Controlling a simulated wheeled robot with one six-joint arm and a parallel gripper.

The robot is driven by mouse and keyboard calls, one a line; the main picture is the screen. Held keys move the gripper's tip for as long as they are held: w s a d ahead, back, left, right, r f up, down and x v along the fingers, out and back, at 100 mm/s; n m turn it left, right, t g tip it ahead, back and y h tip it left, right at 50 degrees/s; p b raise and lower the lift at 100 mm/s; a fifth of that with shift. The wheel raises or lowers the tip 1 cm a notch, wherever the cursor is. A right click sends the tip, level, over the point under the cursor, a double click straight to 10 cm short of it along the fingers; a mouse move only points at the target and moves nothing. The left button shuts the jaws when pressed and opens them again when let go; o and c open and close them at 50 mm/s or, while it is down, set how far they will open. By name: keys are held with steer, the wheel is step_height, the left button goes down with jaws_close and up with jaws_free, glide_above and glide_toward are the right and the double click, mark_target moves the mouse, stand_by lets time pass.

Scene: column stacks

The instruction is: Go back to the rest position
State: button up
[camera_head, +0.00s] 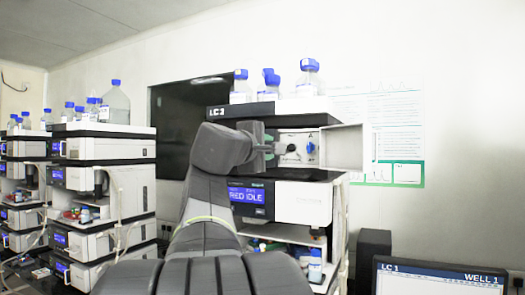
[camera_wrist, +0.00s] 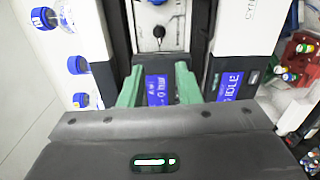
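My gripper (camera_head: 273,146) is raised in front of the LC 3 stack (camera_head: 303,203), at the height of its open compartment (camera_head: 299,148). In the wrist view its two green fingers stand apart, with the gap between them (camera_wrist: 159,70) empty. A blue display (camera_wrist: 157,88) shows behind that gap. The compartment holds a dark round fitting (camera_head: 291,147) and a blue knob (camera_head: 310,147). The dark fitting also shows beyond the fingertips in the wrist view (camera_wrist: 158,31). I cannot tell whether the fingers touch anything.
The compartment's door (camera_head: 342,148) stands open on the right. Blue-capped bottles (camera_head: 308,79) stand on top of the stack. Other stacks (camera_head: 105,190) with bottles are at left. A monitor (camera_head: 438,280) is at lower right.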

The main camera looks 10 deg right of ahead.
mark_target(288, 148)
steer(key=p+x, duration=0.4)
steer(key=x, duration=1)
steer(key=shift+s, duration=0.1)
